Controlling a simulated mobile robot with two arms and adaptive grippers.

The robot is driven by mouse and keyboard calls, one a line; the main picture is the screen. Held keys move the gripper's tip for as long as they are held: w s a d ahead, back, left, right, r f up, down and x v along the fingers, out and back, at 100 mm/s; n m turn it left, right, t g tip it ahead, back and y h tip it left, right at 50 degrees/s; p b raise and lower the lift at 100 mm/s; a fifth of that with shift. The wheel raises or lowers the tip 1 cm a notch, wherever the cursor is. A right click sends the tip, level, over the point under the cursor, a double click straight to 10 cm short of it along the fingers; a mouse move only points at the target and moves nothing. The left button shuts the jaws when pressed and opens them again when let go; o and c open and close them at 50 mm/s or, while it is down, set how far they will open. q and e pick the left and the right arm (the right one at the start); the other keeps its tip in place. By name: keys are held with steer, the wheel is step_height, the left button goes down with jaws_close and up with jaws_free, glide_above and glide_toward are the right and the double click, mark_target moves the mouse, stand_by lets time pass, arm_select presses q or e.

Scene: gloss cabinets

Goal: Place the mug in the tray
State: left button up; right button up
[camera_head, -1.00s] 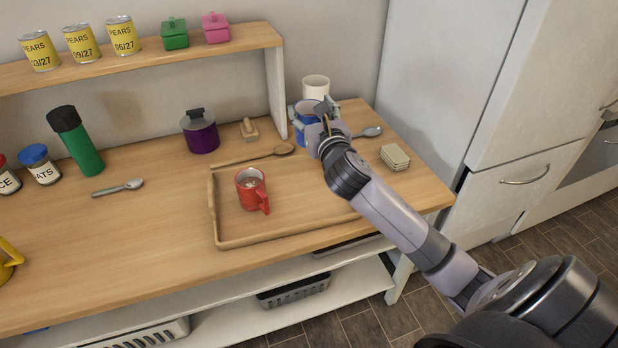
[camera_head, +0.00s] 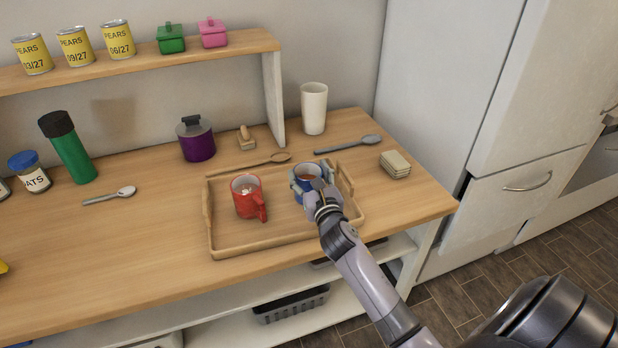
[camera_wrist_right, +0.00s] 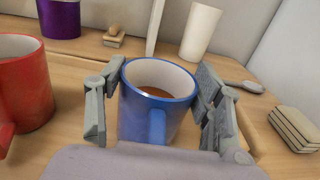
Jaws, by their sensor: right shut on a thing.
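A blue mug (camera_head: 308,176) with brown liquid inside is upright over the right part of the wooden tray (camera_head: 262,239). My right gripper (camera_head: 316,184) is shut on it from the front. In the right wrist view the blue mug (camera_wrist_right: 157,108) stands between the two fingers of my right gripper (camera_wrist_right: 158,105), its handle towards me. I cannot tell whether its base touches the tray floor. A red mug (camera_head: 246,196) stands in the left part of the tray, beside the blue one. My left gripper does not show.
A white cup (camera_head: 313,109) stands at the back, and stacked coasters (camera_head: 395,164) lie to the right. A purple pot (camera_head: 197,140) and green bottle (camera_head: 68,148) stand left.

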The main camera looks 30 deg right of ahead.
stand_by(0.3)
steer(key=o, duration=1.6)
steer(key=shift+f, duration=0.15)
steer(key=shift+s, duration=0.15)
steer(key=p+v, duration=0.1)
steer(key=v, duration=1)
steer(key=shift+s+a, duration=0.15)
steer(key=shift+s, duration=0.25)
